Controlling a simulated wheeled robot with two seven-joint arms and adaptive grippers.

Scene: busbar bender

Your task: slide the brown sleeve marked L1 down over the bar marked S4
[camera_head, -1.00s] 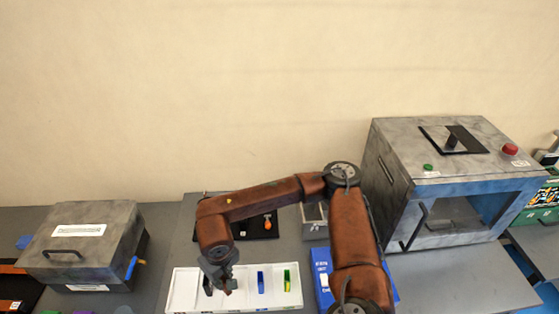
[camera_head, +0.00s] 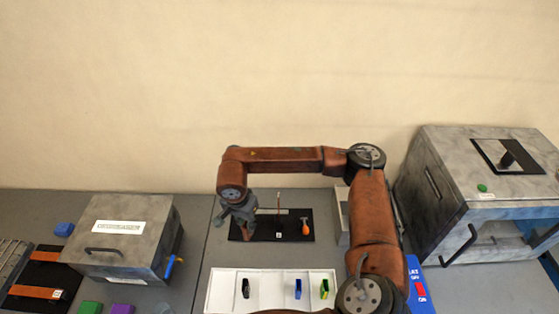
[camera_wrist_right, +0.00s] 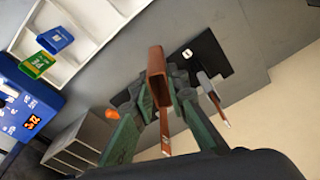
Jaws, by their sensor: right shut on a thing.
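My right gripper (camera_head: 238,215) is over the left part of the black board (camera_head: 262,236) at the back. In the right wrist view its green fingers (camera_wrist_right: 157,98) are shut on the brown sleeve (camera_wrist_right: 157,62), a hollow rectangular piece. A thin brown bar (camera_head: 279,203) stands upright on the board, right of the gripper. In the wrist view one brown bar end (camera_wrist_right: 166,138) shows just beyond the sleeve, and a grey bar with a copper tip (camera_wrist_right: 214,100) stands to the right. The sleeve looks apart from the bars. I cannot read L1 or S4. My left gripper is out of view.
The white tray (camera_head: 222,290) in front holds black, blue and green pieces. A grey box (camera_head: 128,235) stands left, a large grey machine (camera_head: 455,190) right.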

